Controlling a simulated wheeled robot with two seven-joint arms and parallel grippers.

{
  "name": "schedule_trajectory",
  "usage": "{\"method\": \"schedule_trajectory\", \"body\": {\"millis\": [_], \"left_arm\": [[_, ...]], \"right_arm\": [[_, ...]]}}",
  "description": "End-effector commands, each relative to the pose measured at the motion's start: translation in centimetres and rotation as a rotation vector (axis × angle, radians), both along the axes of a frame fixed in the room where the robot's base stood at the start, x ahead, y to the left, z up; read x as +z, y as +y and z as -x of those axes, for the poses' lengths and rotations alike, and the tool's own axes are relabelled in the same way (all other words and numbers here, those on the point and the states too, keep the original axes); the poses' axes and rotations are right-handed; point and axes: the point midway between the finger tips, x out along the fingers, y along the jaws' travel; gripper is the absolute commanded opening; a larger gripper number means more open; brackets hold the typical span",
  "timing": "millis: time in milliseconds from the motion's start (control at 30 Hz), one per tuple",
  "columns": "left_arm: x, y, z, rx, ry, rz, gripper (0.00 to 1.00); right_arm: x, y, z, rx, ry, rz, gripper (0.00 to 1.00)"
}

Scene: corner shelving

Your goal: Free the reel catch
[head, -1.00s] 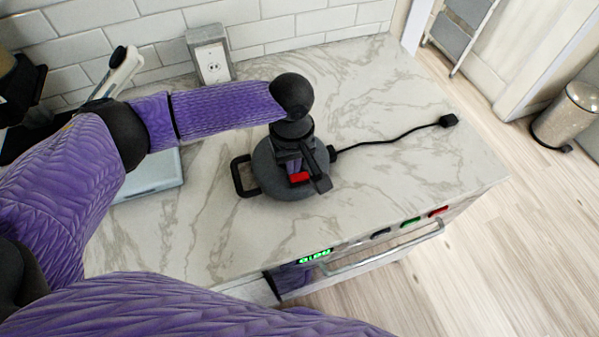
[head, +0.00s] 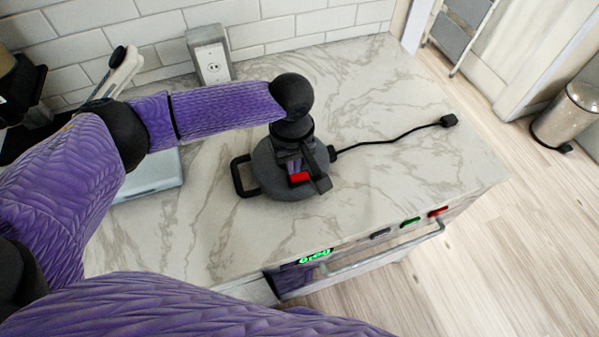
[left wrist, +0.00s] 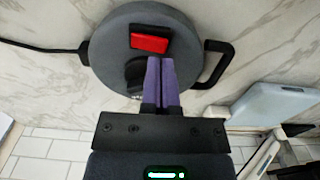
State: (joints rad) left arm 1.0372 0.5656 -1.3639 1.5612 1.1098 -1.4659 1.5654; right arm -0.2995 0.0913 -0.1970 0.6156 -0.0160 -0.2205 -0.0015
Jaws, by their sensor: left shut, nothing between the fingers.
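The grey round reel (head: 315,186) lies on the marble counter, with a black handle (head: 240,176) on its left and a black cord at its right. Its red catch (head: 299,177) sits in a black frame on top and shows more fully in the left wrist view (left wrist: 149,44). My left gripper (head: 295,168) is over the reel, fingers pointing down. In the left wrist view, its purple fingertips (left wrist: 160,58) are together, empty, right at the catch's edge; I cannot tell whether they touch. They cover part of a round black knob (left wrist: 135,74). My right gripper is out of view.
The cord's plug (head: 448,121) lies at the counter's right. A wall outlet (head: 209,58) stands behind, and a pale blue case (head: 150,176) lies left of the reel. The counter front has a green display (head: 315,257), coloured buttons and a bar handle. The counter's right is mostly clear.

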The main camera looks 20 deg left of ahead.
Motion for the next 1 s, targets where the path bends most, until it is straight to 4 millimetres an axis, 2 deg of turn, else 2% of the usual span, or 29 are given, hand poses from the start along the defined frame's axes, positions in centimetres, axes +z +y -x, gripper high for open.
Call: {"method": "schedule_trajectory", "body": {"millis": [1000], "left_arm": [[-1.2, 0.0, 0.0, 0.0, 0.001, 0.001, 0.0]], "right_arm": [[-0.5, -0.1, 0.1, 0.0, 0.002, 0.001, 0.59]]}}
